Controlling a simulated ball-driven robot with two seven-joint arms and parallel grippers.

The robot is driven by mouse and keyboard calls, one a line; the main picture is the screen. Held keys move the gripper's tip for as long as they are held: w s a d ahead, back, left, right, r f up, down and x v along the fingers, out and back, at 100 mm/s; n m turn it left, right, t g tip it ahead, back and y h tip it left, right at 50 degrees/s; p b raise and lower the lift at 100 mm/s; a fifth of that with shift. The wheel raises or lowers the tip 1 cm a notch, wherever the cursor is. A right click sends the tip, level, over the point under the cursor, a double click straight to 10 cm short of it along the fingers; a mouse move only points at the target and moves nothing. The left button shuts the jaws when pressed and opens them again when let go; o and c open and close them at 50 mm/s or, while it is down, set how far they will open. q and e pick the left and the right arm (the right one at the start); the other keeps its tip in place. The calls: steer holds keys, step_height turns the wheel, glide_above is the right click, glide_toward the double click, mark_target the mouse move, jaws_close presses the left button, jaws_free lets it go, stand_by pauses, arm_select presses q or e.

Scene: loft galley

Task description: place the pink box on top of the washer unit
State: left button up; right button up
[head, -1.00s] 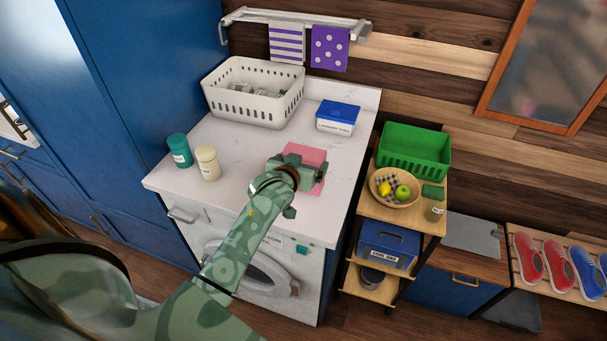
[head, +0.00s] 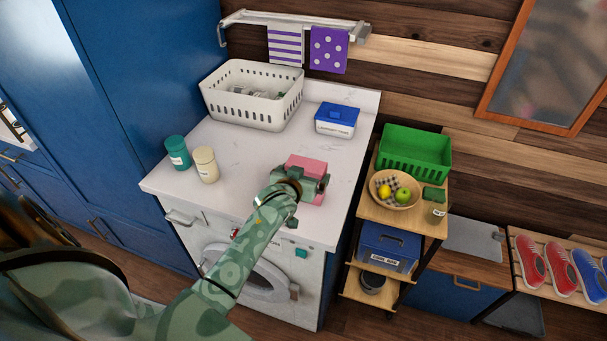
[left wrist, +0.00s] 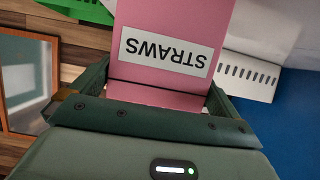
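The pink box (head: 306,164) is over the right part of the white top of the washer unit (head: 235,165). My left gripper (head: 303,186) has its fingers on both sides of the box and is shut on it. In the left wrist view the box (left wrist: 160,88) fills the space between the fingers (left wrist: 160,100), its "STRAWS" label upside down in the picture. The box's underside is hidden, so I cannot tell whether it touches the top. My right gripper is not in view.
On the washer unit stand a white basket (head: 252,112), a blue-lidded box (head: 337,120), a teal jar (head: 177,152) and a cream jar (head: 205,165). A cart with a green crate (head: 414,155) and a fruit bowl (head: 395,203) stands to the right. The middle of the top is clear.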

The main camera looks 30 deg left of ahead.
arm_select(q)
steer(key=p+v, duration=0.2)
steer(key=v, duration=1)
